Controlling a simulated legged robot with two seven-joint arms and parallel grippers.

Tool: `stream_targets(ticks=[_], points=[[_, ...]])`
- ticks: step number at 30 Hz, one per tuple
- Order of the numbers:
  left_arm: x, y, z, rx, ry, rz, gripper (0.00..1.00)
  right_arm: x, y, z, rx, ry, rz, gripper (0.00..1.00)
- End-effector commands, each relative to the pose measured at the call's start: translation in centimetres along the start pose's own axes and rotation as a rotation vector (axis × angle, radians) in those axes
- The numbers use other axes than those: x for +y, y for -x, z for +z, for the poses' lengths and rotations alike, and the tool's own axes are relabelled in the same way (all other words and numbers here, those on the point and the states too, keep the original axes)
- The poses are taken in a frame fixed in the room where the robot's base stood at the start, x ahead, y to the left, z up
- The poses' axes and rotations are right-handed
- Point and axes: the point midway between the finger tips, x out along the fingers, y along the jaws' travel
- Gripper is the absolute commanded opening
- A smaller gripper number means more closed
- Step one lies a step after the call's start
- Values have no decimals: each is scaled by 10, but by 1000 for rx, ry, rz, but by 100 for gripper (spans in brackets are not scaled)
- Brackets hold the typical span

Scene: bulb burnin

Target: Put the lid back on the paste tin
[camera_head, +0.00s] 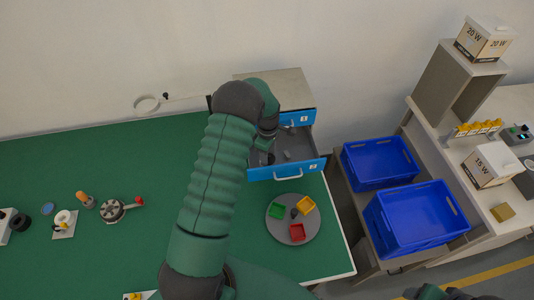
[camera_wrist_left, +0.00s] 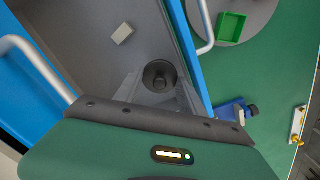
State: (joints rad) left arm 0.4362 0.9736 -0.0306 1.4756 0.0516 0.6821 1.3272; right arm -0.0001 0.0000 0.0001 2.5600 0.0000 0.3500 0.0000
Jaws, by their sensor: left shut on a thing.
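A small pale block (camera_wrist_left: 122,34) lies in the drawer. A round grey tray (camera_head: 288,238) with green, yellow and red bins stands in front of the drawer. Blue crates (camera_head: 380,163) stand to the right. A wheel-like metal part (camera_head: 112,210) lies on the left; the table (camera_head: 150,160) between is clear.

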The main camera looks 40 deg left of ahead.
Motion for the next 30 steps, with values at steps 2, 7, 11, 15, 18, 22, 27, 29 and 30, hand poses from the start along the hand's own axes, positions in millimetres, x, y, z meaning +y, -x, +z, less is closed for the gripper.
stream_targets(ticks=[2, 7, 11, 15, 18, 22, 27, 29, 30], points=[[0, 0, 0, 0, 0, 0, 10, 0, 0, 0, 0, 0, 0, 70], [0, -1, -3, -2, 0, -1, 10, 0, 0, 0, 0, 0, 0, 70], [1, -3, -5, -1, 0, 0, 10, 0, -2, 0, 0, 0, 0, 70], [1, -5, -8, -1, 0, 0, 10, 0, -4, 1, 0, 0, 0, 70], [1, -6, -10, -1, 1, 0, 10, 0, -5, 1, 0, 0, 0, 70], [1, -7, -12, 0, 1, 0, 10, 0, -6, 2, 0, 0, 0, 70], [1, -7, -12, 0, 0, 0, 10, 0, -6, 1, 0, 0, 0, 70], [1, -7, -12, -1, 0, 0, 10, 0, -6, 2, 0, 0, 0, 70], [1, -7, -13, -1, 0, 0, 10, 0, -6, 2, 0, 0, 0, 70]])
